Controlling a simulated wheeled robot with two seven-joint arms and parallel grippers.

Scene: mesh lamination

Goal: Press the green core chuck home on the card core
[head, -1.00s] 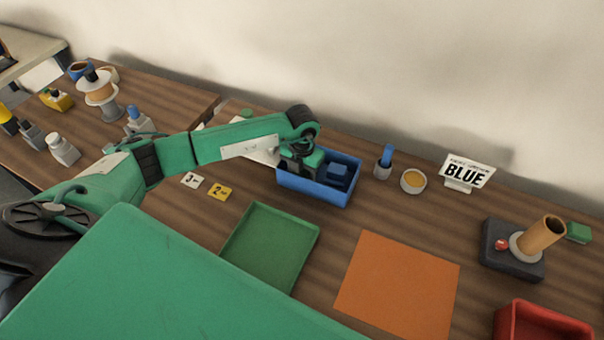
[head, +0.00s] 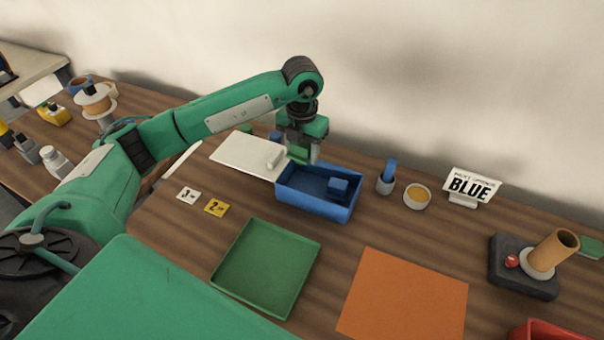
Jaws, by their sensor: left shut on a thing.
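The card core (head: 553,252) is a tan tube at the far right. It leans at a tilt in a pale ring on a dark stand with a red knob. My left gripper (head: 302,157) is just above the back edge of the blue bin, far to the left of the core. It is shut on a small green piece (head: 298,153), which looks like the green core chuck; the fingers hide part of it. My right gripper is not in view.
The blue bin (head: 300,198) holds a blue block (head: 339,186). A white board (head: 240,153) lies beside it. A blue-handled tool in a cup, an amber dish (head: 417,196) and a BLUE sign (head: 470,187) stand along the back. A green tray (head: 265,268) and orange sheet (head: 405,300) lie in front.

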